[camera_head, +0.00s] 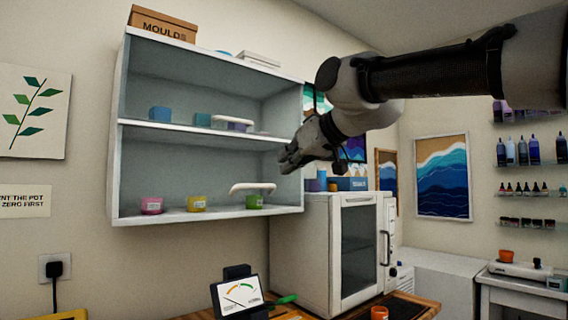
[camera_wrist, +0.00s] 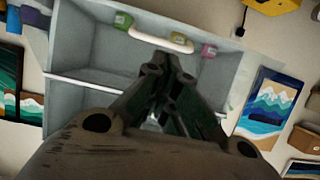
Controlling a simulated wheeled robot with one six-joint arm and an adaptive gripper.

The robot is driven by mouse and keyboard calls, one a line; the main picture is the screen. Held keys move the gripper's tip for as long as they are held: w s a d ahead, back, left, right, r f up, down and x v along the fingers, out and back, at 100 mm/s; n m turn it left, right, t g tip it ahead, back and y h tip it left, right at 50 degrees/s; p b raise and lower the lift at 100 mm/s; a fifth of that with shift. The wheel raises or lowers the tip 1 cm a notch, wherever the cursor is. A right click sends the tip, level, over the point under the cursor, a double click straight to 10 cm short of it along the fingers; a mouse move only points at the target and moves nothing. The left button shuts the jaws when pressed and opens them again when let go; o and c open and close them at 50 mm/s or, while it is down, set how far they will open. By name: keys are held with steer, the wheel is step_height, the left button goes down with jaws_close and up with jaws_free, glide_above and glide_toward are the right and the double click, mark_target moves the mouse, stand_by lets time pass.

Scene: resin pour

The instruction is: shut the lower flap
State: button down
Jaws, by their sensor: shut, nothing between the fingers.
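A white wall cabinet (camera_head: 119,125) has an upper and a lower compartment; its lower part also shows upside down in the wrist view (camera_wrist: 85,80). A white bar handle (camera_head: 252,187) crosses the front of the lower compartment, and it also shows in the wrist view (camera_wrist: 160,39). The lower flap's panel cannot be made out clearly, so its angle is hard to tell. My gripper (camera_head: 287,160) is shut and empty, in front of the lower compartment's right side. In the wrist view my gripper (camera_wrist: 172,62) points toward the handle, apparently without touching it.
Pink (camera_head: 151,205), yellow (camera_head: 196,203) and green (camera_head: 254,201) pots stand in the lower compartment. A second handle (camera_head: 233,120) crosses the upper one. A white oven (camera_head: 317,250) stands below right.

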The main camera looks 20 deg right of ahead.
steer(key=x, duration=1.1)
steer(key=shift+w, duration=0.35)
steer(key=shift+a, duration=0.1)
steer(key=shift+f, duration=0.15)
